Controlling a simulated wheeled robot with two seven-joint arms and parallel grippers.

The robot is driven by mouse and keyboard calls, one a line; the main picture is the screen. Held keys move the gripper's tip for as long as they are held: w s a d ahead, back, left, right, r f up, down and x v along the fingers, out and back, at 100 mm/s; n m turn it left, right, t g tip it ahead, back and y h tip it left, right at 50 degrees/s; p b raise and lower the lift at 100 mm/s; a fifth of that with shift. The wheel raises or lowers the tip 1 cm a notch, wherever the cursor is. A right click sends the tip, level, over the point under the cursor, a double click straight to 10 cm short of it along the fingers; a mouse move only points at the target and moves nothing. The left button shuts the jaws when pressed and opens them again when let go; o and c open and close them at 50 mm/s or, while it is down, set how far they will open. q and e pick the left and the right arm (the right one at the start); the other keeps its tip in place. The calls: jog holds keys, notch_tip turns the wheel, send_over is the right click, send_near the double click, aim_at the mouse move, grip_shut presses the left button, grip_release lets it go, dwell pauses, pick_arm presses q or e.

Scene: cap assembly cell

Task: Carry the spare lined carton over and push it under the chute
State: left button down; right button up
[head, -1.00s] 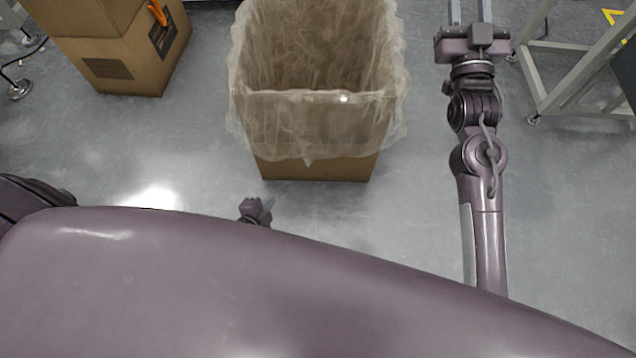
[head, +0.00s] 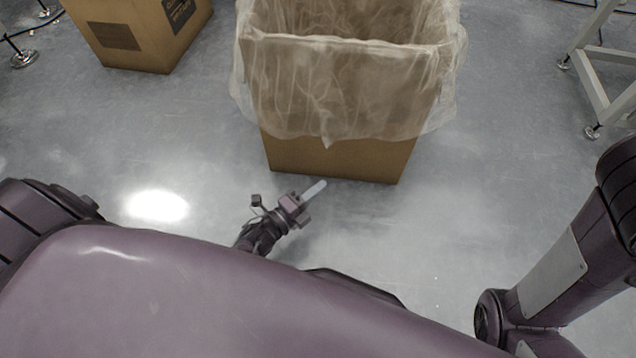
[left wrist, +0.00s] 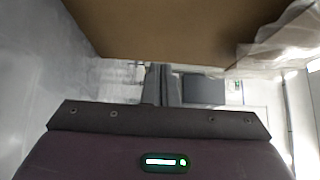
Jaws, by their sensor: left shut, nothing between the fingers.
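The lined carton (head: 340,158) is an open brown cardboard box on the floor at the top centre of the head view. A clear plastic liner (head: 335,85) hangs over its rim. My left gripper (head: 318,188) is low near the floor, close to the carton's near bottom edge, with its fingers pointing toward it. The fingers are shut and empty. In the left wrist view the carton (left wrist: 180,30) fills the top, above the closed fingers (left wrist: 160,85); I cannot tell whether they touch it. My right gripper is out of frame; only part of that arm shows. No chute is in view.
Another brown carton (head: 125,38) stands at the upper left. A pale metal frame (head: 595,85) on levelling feet stands at the upper right. Bare grey floor (head: 485,160) lies right of the lined carton and between the two cartons.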

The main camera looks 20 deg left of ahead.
pick_arm(q)
jog(key=b, duration=0.4)
send_near(349, 151)
jog(key=w+d, duration=0.2)
jog(key=d, duration=0.2)
jog(key=shift+w+a+f+b, duration=0.15)
jog(key=shift+w+a+b, duration=0.15)
jog(key=shift+w, duration=0.25)
jog(key=shift+w+a+f+b, duration=0.1)
jog(key=shift+w+a+b, duration=0.1)
jog(key=shift+w+b, duration=0.25)
jog(key=shift+w+a+r, duration=0.15)
jog(key=shift+w+a, duration=0.1)
jog(key=shift+w, duration=0.3)
jog(key=shift+w+r, duration=0.1)
jog(key=shift+w, duration=0.05)
